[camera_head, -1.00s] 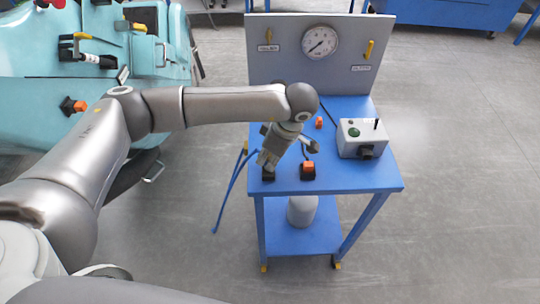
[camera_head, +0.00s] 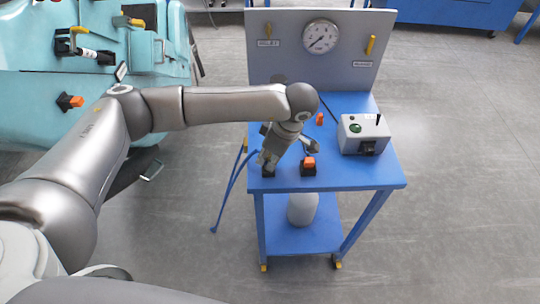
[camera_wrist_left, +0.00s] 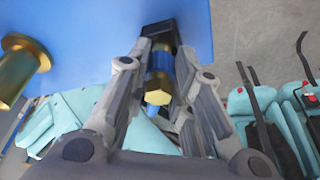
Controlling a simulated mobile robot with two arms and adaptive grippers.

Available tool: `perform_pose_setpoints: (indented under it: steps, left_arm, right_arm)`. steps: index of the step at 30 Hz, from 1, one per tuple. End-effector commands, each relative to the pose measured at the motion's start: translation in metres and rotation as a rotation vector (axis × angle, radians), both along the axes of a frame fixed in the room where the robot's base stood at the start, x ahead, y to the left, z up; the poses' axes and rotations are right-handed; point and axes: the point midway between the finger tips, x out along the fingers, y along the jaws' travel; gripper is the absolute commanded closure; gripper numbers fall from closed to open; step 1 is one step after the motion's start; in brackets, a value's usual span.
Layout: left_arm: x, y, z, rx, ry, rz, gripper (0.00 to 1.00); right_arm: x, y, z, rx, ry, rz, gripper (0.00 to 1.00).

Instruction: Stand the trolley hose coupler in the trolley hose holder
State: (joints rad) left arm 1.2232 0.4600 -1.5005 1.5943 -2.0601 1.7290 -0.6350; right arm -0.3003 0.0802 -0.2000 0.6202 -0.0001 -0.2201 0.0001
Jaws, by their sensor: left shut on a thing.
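My left gripper (camera_head: 267,162) is low over the front left corner of the blue trolley top (camera_head: 345,178). It is shut on the hose coupler, which has a blue body and a brass hex end (camera_wrist_left: 158,96) in the left wrist view. The black holder (camera_head: 268,174) is right at the fingertips; it also shows in the left wrist view (camera_wrist_left: 161,32). The coupler lines up with the holder and its far end meets it in the picture; I cannot tell how deep it sits. The fingers hide most of the coupler in the head view. My right gripper is not in view.
A black block with an orange top (camera_head: 308,167) stands close to the right of the holder. A grey control box (camera_head: 363,133) and a gauge panel (camera_head: 290,60) are farther back. A blue hose (camera_head: 229,190) hangs at the left edge. A teal machine (camera_head: 40,110) stands left.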

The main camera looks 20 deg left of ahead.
Motion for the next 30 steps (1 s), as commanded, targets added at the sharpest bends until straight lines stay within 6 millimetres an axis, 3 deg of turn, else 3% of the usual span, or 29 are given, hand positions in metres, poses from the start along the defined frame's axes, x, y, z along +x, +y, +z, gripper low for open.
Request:
perform_pose_setpoints:
  steps: [20,21,26,30]
  left_arm:
    - [0.0003,0.0001,-0.0084,0.0,-0.001,0.0,1.0]
    - [0.0003,0.0001,-0.0084,0.0,-0.001,0.0,0.74]
    - [0.0002,0.0001,-0.0085,0.0,-0.001,0.0,0.54]
    - [0.0001,0.0001,-0.0086,0.0,0.0,0.0,0.54]
  right_arm:
    - [0.0001,0.0001,-0.0091,0.0,0.0,0.0,0.6]
    - [0.0,0.0001,-0.0091,0.0,0.0,0.0,0.6]
    - [0.0001,0.0001,-0.0091,0.0,0.0,0.0,0.6]
    - [0.0001,0.0001,-0.0091,0.0,0.0,0.0,0.6]
